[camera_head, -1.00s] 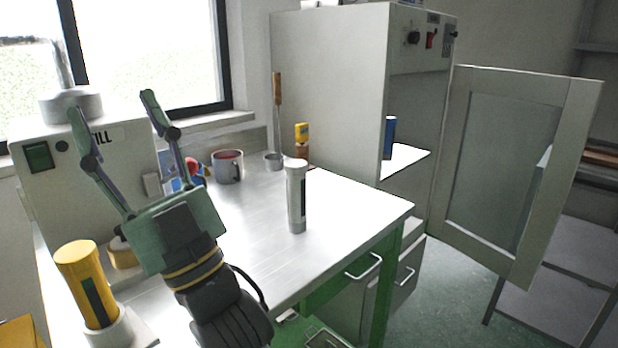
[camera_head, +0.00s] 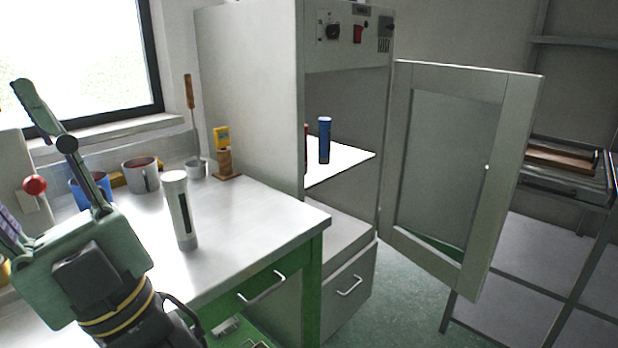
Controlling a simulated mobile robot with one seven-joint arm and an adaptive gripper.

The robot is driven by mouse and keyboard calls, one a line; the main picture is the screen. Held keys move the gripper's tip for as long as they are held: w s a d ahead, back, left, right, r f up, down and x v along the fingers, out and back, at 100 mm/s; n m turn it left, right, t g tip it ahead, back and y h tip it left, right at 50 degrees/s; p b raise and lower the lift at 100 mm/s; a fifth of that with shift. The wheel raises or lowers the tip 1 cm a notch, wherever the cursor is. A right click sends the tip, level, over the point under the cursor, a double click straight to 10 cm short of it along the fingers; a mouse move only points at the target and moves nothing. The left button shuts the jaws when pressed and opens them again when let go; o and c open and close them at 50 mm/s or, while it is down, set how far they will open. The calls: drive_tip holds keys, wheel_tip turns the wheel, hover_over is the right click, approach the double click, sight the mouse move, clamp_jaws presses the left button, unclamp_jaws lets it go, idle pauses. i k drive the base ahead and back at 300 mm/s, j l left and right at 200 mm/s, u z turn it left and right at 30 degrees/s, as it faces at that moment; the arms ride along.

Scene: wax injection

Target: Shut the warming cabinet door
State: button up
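The warming cabinet (camera_head: 248,90) is a tall grey box behind the bench, with a dial and a red switch on its upper front. Its grey framed door (camera_head: 402,150) stands wide open to the right, hinged at the cabinet's right edge. Inside, a blue cylinder (camera_head: 324,142) and part of a red one (camera_head: 306,150) stand on a white shelf (camera_head: 345,168). My gripper (camera_head: 20,160) is at the far left over the bench, well away from the door. Its fingers are spread wide with nothing between them; one finger is partly cut off by the picture edge.
A white cylinder (camera_head: 180,212) stands on the metal bench (camera_head: 245,225) between my gripper and the cabinet. Mugs (camera_head: 142,175) and a yellow item (camera_head: 221,140) stand at the back. A rack (camera_head: 540,250) is right of the door. Green floor (camera_head: 395,285) is open before the cabinet.

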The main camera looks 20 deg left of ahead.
sight(519, 94)
drive_tip(key=i+l, duration=0.8)
drive_tip(key=l, duration=0.25)
drive_tip(key=l+u, duration=0.1)
drive_tip(key=u, duration=0.35)
drive_tip(key=i+l+u, duration=0.15)
drive_tip(key=u, duration=0.3)
drive_tip(key=l+u, duration=0.1)
drive_tip(key=u, duration=0.35)
drive_tip(key=k+l+z, duration=0.1)
drive_tip(key=l, duration=0.25)
drive_tip(key=k+l+z, duration=0.1)
drive_tip(key=l, duration=0.3)
drive_tip(key=l+z, duration=0.1)
drive_tip(key=l, duration=0.2)
drive_tip(key=i, duration=0.05)
